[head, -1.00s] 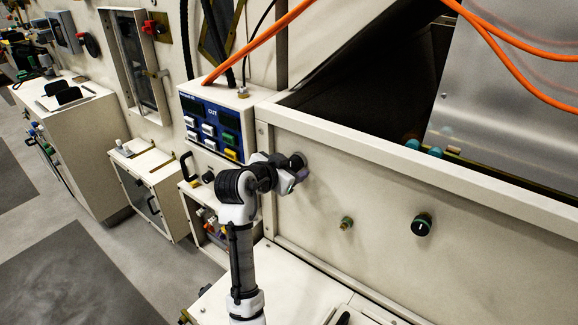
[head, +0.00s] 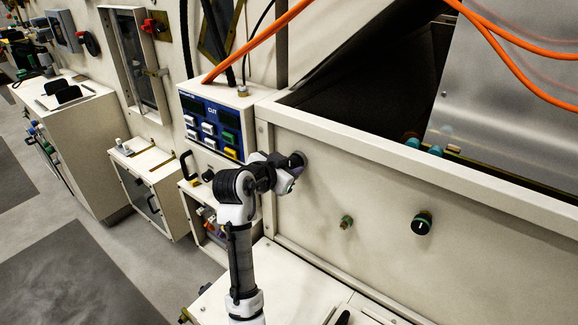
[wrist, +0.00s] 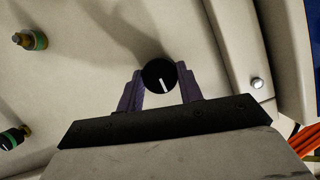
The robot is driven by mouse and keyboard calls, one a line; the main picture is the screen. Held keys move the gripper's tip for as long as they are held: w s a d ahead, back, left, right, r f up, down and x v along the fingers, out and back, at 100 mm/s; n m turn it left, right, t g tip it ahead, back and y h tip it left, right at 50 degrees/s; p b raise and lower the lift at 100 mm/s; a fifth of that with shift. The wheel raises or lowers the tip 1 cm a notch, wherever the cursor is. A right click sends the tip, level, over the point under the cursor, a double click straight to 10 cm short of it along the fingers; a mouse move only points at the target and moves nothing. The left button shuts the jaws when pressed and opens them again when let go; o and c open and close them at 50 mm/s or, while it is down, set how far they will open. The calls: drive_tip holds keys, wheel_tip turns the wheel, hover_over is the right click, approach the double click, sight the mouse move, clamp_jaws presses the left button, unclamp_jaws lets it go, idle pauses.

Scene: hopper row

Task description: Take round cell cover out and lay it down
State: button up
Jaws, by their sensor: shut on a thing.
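A round black cap with a white line, which looks like the round cell cover (wrist: 157,77), sits between my gripper's purple fingers in the wrist view. In the head view the cover (head: 297,159) is at the left part of the cream front panel. My gripper (head: 293,168) is shut on it there; its fingers (wrist: 162,84) also show in the wrist view. The cover looks close to the panel; whether it is still seated cannot be told. What lies behind it is hidden.
To the right on the panel are a bare brass-and-green fitting (head: 346,223) and another black cap with a white line (head: 421,224). A control box (head: 212,125) with buttons stands at the left. A pale flat surface (head: 290,290) lies below the panel.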

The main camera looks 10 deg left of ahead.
drive_tip(key=shift+s+a, duration=0.35)
drive_tip(key=shift+s, duration=0.45)
drive_tip(key=shift+s+a, duration=0.1)
drive_tip(key=shift+s, duration=0.1)
drive_tip(key=shift+s+a, duration=0.1)
drive_tip(key=shift+s, duration=0.15)
drive_tip(key=shift+s+a, duration=0.15)
drive_tip(key=shift+s, duration=0.3)
